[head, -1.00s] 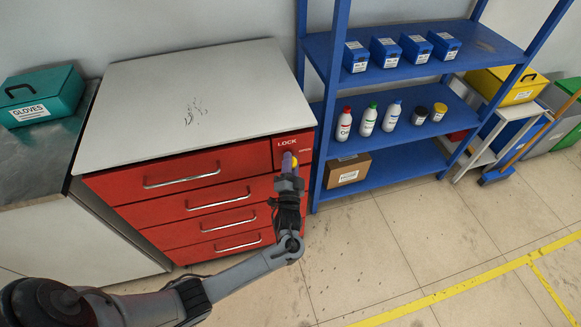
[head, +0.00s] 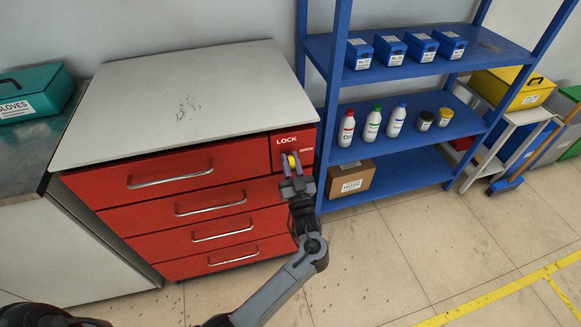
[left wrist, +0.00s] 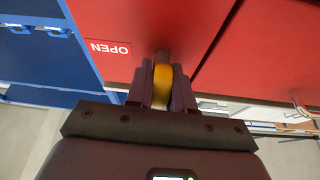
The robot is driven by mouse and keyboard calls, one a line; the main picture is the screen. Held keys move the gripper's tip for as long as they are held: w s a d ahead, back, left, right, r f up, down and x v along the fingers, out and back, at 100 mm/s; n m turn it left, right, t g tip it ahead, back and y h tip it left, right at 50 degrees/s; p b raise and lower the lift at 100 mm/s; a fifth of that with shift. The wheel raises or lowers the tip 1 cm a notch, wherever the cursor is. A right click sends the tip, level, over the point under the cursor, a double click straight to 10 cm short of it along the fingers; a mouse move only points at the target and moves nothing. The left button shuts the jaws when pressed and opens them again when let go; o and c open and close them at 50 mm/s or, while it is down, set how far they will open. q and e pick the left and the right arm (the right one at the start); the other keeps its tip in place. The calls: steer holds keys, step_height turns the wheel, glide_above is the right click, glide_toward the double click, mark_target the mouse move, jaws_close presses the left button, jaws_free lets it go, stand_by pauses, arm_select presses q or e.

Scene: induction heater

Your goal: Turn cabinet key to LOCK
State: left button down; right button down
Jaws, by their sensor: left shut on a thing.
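The red cabinet (head: 150,209) stands at the left in the head view, with LOCK and OPEN labels on its upper right panel. The yellow key (head: 292,161) sits in that panel below the LOCK label. My left gripper (head: 293,165) is at the panel, its fingers shut on the key. In the left wrist view the key (left wrist: 163,84) shows between the two fingers of my left gripper (left wrist: 162,82), and the OPEN label (left wrist: 109,48) appears upside down to its left. The LOCK label is out of that view. My right gripper does not show.
A blue shelf (head: 400,148) with bottles, jars and blue boxes stands just right of the cabinet. A cardboard box (head: 350,180) sits on its bottom shelf. A teal glove box (head: 33,92) is on the counter at left. The floor in front is clear.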

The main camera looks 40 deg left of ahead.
arm_select(q)
steer(key=shift+n, duration=0.6)
steer(key=c, duration=1.1)
jaws_free()
